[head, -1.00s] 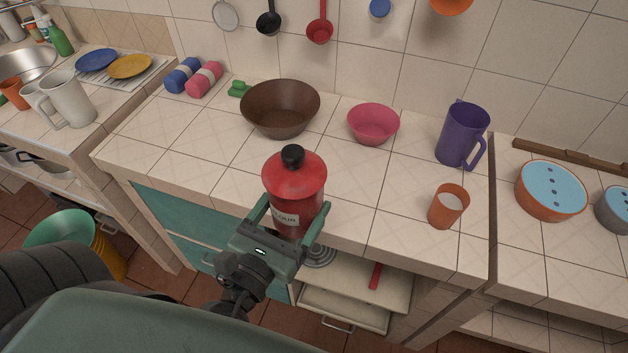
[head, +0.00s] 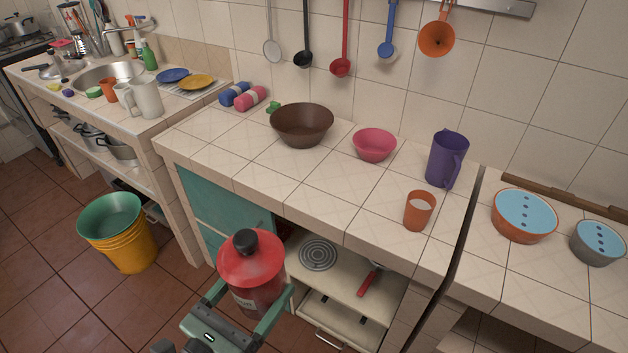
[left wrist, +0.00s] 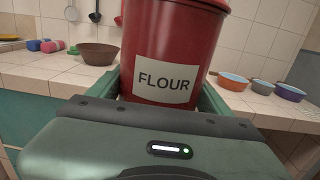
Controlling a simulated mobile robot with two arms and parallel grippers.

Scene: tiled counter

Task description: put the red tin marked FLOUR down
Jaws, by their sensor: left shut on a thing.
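The red tin (head: 252,272) has a domed red lid with a black knob, and it is upright. My left gripper (head: 247,300) is shut around its body, with a finger on each side. In the head view the tin shows in front of the counter's front edge, over the open shelf area. In the left wrist view the tin (left wrist: 172,50) fills the middle, and its white label reads FLOUR. The tiled counter (head: 300,180) lies beyond it. My right gripper is not in view.
On the counter stand a brown bowl (head: 302,126), a pink bowl (head: 374,145), a purple jug (head: 446,158) and an orange cup (head: 419,211). Bare tiles lie between the bowls and the front edge. An open shelf (head: 345,275) with a hob ring is below.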

